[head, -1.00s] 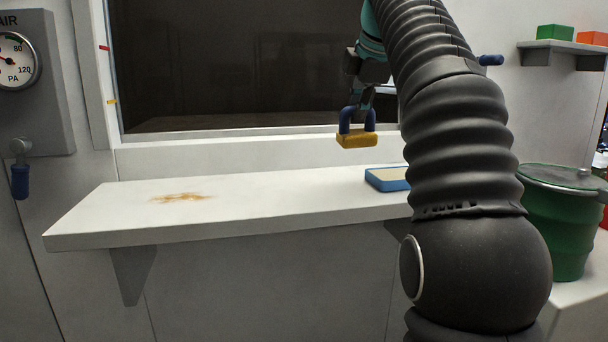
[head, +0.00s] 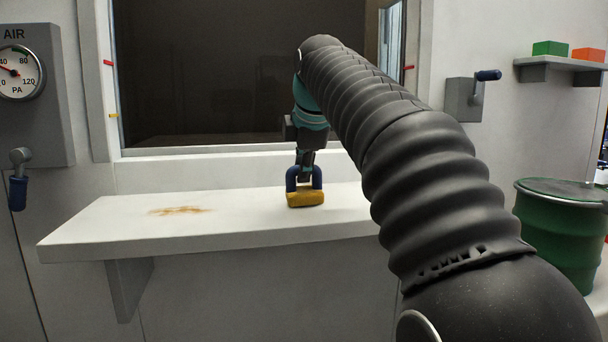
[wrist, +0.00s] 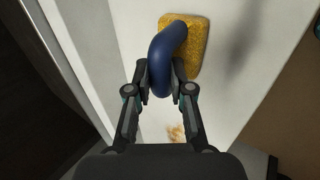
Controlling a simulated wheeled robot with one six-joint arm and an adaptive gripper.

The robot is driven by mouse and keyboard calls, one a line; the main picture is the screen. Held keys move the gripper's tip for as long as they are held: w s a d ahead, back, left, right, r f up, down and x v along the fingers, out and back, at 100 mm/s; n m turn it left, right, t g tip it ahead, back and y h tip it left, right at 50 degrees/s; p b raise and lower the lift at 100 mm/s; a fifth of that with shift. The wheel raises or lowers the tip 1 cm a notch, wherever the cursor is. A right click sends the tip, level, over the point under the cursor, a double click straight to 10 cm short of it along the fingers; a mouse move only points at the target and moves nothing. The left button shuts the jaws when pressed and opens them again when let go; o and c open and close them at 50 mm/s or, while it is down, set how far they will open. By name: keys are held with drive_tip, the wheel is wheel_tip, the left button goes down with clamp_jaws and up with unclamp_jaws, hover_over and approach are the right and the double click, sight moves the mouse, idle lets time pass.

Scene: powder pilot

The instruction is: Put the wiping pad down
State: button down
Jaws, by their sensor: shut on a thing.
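The wiping pad (head: 306,199) is a yellow block with a blue loop handle. It is at the shelf, right of the brown stain (head: 180,211). Whether its underside touches the shelf top I cannot tell. My gripper (head: 304,170) points down over the pad and is shut on its blue handle. In the wrist view my gripper (wrist: 160,88) has a finger on each side of the handle, and the yellow pad (wrist: 185,52) lies beyond it. The stain also shows in the wrist view (wrist: 176,132). The blue tray seen earlier is hidden behind my arm.
The white shelf (head: 110,235) has free room between stain and pad. A dark window (head: 210,80) stands behind it. A gauge (head: 20,73) is at left, a green drum (head: 560,235) at right. A small shelf (head: 560,64) holds a green and an orange block.

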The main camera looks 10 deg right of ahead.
drive_tip(key=shift+f, duration=0.55)
drive_tip(key=c, duration=1)
unclamp_jaws()
drive_tip(key=shift+f, duration=0.1)
drive_tip(key=shift+c, duration=0.2)
drive_tip(key=shift+r, duration=0.2)
drive_tip(key=shift+f, duration=0.1)
drive_tip(key=shift+f+b, duration=0.2)
drive_tip(key=shift+b, duration=0.25)
drive_tip(key=p+v, duration=0.3)
drive_tip(key=v, duration=1.1)
drive_tip(key=shift+d, duration=0.3)
drive_tip(key=shift+s, duration=0.1)
